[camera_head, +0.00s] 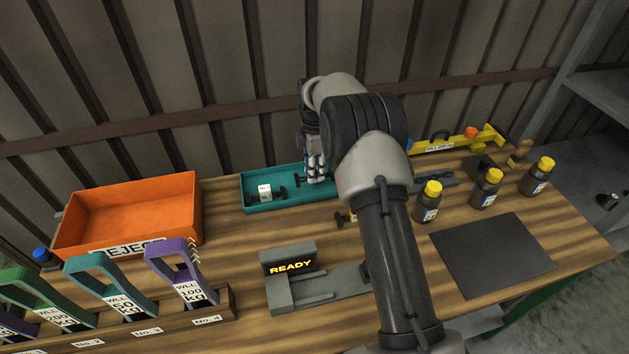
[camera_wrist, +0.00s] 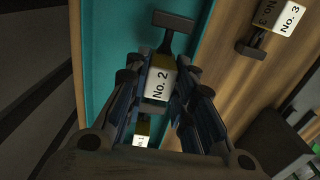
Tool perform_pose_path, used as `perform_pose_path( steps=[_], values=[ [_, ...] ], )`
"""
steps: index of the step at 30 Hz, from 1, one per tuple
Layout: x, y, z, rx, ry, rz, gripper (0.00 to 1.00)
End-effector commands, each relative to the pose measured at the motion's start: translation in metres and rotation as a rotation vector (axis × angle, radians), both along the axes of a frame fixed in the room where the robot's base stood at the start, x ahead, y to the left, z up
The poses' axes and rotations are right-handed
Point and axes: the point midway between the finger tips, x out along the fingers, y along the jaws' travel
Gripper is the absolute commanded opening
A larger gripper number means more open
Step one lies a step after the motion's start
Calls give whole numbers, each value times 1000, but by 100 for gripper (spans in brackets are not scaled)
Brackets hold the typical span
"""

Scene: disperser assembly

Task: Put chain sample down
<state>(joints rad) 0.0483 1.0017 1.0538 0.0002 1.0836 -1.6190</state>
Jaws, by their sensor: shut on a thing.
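My gripper (camera_wrist: 158,85) is shut on a chain sample labelled No. 2 (camera_wrist: 172,45), a dark bar with a wider end and a white label block. In the head view my gripper (camera_head: 316,166) points down at the right half of the teal tray (camera_head: 254,206). The tray also shows in the wrist view (camera_wrist: 103,40). The held sample is over or in the tray; contact with its floor cannot be told. Another sample with a white label (camera_head: 264,191) lies in the tray's left part. A No. 3 sample (camera_wrist: 279,16) lies on the wood outside the tray.
An orange REJECT bin (camera_head: 184,213) stands left of the tray. A grey device reading READY (camera_head: 289,262) is in front. Labelled shackles stand in a rack (camera_head: 217,308) at front left. Yellow-capped bottles (camera_head: 428,203) and a dark mat (camera_head: 490,255) are at right.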

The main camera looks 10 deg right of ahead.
Motion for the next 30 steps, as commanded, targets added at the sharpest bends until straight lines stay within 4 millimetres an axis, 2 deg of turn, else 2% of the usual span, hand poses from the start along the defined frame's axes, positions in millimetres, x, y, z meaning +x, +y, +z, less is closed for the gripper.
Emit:
perform_pose_path(
  steps=[1, 6, 19, 20, 28, 30],
  values=[
    [-1, 0, -13, 0, 4, 0, 0],
    [-1, 0, -40, 0, 2, 0, 0],
    [0, 0, -46, 0, 0, 0, 0],
    [0, 0, -46, 0, 1, 0, 25],
    [0, 0, -45, 0, 2, 0, 43],
    [0, 0, -45, 0, 2, 0, 43]
  ],
)
